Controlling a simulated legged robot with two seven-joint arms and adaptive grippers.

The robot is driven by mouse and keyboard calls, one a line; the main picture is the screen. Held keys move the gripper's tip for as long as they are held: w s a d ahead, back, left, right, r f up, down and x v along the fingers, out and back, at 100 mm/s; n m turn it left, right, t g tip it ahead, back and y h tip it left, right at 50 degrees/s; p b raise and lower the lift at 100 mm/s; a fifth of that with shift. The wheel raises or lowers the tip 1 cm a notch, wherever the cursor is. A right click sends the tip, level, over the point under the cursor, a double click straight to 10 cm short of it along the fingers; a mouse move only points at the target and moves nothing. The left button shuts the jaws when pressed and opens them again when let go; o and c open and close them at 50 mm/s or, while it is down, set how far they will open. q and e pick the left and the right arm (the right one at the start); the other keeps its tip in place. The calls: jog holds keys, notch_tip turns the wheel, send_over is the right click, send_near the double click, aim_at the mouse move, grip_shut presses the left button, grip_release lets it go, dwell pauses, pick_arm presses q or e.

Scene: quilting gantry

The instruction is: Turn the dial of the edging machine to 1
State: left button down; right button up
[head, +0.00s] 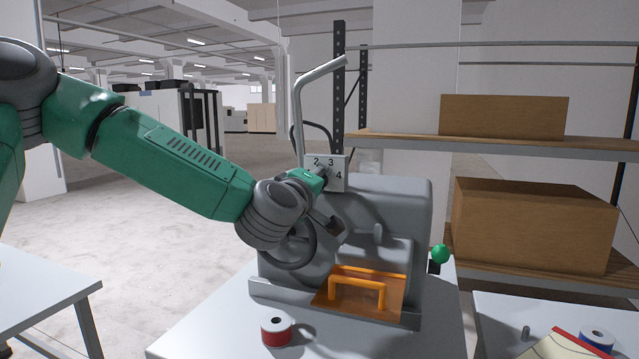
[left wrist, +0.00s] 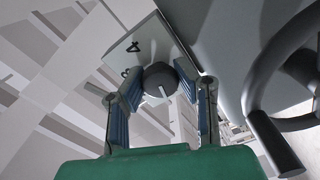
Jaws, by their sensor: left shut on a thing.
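The edging machine (head: 405,205) is a grey housing on a white table. My right gripper is not in view.
A dark handwheel (left wrist: 262,90) sits close beside the left gripper. A bent grey pipe (head: 298,105) rises behind the dial plate. An orange guard (head: 358,283), a green knob (head: 440,253) and a red spool (head: 276,329) are lower down. Shelves with boxes (head: 535,222) stand right.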

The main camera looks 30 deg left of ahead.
pick_arm(q)
jog(key=shift+f, duration=0.5)
jog(key=c, duration=1.5)
grip_release()
jog(key=o, duration=0.3)
jog(key=shift+w+r, duration=0.1)
jog(key=shift+w, duration=0.05)
jog(key=shift+r, duration=0.1)
jog(key=shift+s, duration=0.3)
jog(key=v, duration=1.1)
jog(key=shift+s, duration=0.15)
